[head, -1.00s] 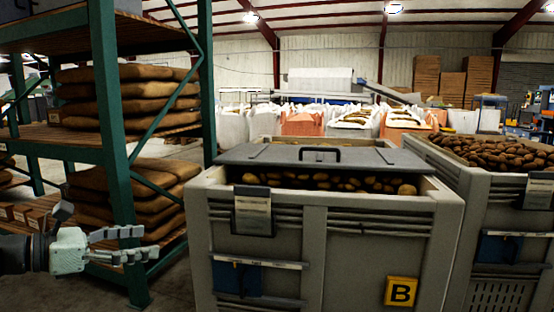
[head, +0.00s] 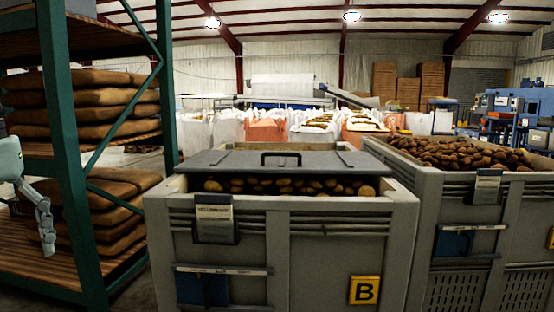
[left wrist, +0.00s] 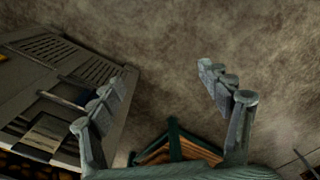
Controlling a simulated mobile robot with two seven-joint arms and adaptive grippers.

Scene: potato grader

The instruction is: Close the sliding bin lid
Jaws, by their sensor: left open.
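The grey bin (head: 290,250), marked with a yellow B plate (head: 364,290), stands in the middle of the head view. Its grey sliding lid (head: 225,164) has a black handle (head: 281,155) and lies across the bin behind the front rim. Potatoes (head: 290,186) show in a gap between the lid's front edge and the front wall. My left gripper (head: 47,235) is at the far left, apart from the bin. In the left wrist view its fingers (left wrist: 170,95) are spread and empty, pointing over the floor. My right gripper is out of view.
A green rack (head: 70,170) with stacked sacks (head: 85,110) stands to the left, close behind my left gripper. A second bin (head: 470,235) full of potatoes (head: 455,152) stands close on the right. White and orange bulk bags (head: 265,130) line the back.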

